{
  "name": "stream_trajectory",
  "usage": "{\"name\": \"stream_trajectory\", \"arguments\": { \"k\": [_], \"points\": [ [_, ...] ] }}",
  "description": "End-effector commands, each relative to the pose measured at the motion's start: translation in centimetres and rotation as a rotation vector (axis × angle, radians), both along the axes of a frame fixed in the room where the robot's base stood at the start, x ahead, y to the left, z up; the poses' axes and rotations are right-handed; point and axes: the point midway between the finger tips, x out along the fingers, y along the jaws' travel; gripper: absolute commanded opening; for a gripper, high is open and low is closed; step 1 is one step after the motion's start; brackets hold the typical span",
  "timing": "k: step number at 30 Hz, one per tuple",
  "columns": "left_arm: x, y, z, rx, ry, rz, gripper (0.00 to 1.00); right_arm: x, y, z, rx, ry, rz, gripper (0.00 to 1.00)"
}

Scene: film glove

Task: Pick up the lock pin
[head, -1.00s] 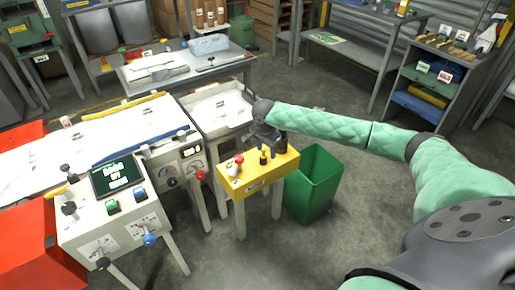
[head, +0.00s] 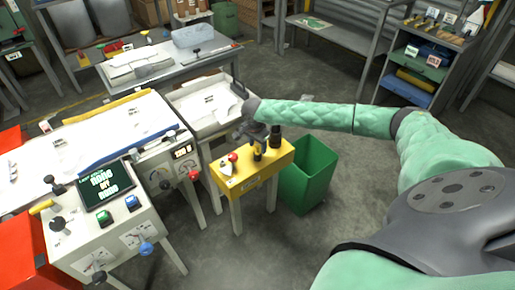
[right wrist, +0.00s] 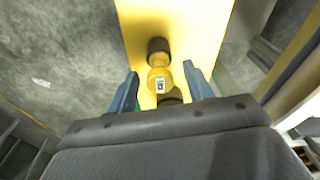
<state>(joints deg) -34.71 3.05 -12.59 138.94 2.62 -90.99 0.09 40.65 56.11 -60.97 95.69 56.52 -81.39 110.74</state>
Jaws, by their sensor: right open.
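A small yellow stand (head: 262,172) holds several small parts on its top. One part is a dark-capped yellow piece (head: 257,154), which may be the lock pin; I cannot be sure. My right gripper (head: 257,141) is above the stand top, pointing down, with its jaws open. A dark cylinder (right wrist: 158,48) stands just beyond the fingertips. Contact cannot be told. My left gripper is not in view.
A red-knobbed part (head: 232,157) is left on the stand top. A green bin (head: 307,175) stands right of the stand. A control console (head: 110,215) and white-topped machine (head: 100,130) are at left. Open floor lies right of the bin.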

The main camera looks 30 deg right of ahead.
Motion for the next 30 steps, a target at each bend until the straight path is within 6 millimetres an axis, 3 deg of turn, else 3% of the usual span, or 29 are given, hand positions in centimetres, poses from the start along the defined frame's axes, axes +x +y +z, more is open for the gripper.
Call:
{"name": "stream_trajectory", "arguments": {
  "k": [11,18,30],
  "points": [
    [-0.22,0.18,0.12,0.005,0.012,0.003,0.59,0.06,-0.09,-1.01,0.000,-0.001,0.000,0.49],
    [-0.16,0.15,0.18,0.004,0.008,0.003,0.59,0.06,-0.09,-1.00,0.000,-0.001,0.000,0.04],
    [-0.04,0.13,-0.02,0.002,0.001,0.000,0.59,0.07,-0.10,-0.22,0.000,-0.001,0.000,0.04]
  ]
}}
